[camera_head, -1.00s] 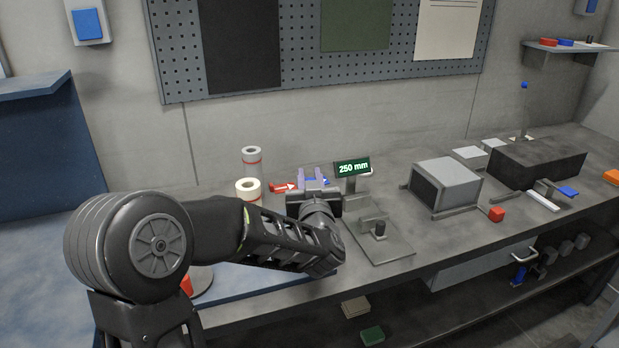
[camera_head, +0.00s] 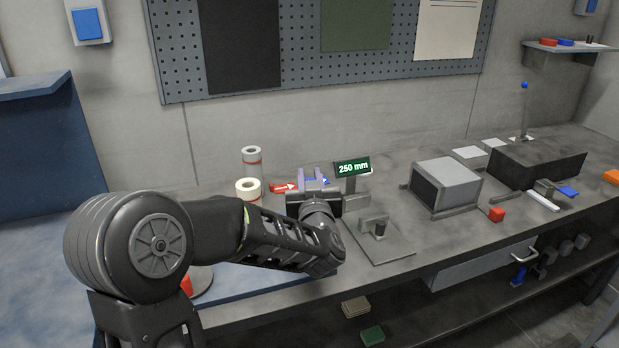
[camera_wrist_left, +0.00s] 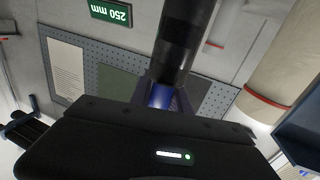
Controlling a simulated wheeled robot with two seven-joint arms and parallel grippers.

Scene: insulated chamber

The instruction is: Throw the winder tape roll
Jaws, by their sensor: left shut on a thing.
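My left gripper (camera_head: 314,181) is at the back of the bench, its two purple fingers pointing at the wall. It is shut on a dark cylindrical thing with a blue part, best seen between the fingers in the left wrist view (camera_wrist_left: 160,96). I cannot tell what the held thing is. A cream roll (camera_head: 248,188) stands left of the gripper, apart from it. A taller pale roll with a red band (camera_head: 251,160) stands behind. Pale rolls also show at the right of the left wrist view (camera_wrist_left: 280,85). My right gripper is out of view.
A red arrow label (camera_head: 284,187) lies left of the gripper. A display reading 250 mm (camera_head: 353,167) stands close on its right. A plate with a short dark post (camera_head: 379,229) lies in front. A grey box (camera_head: 447,184) stands farther right. A pegboard (camera_head: 300,50) hangs behind.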

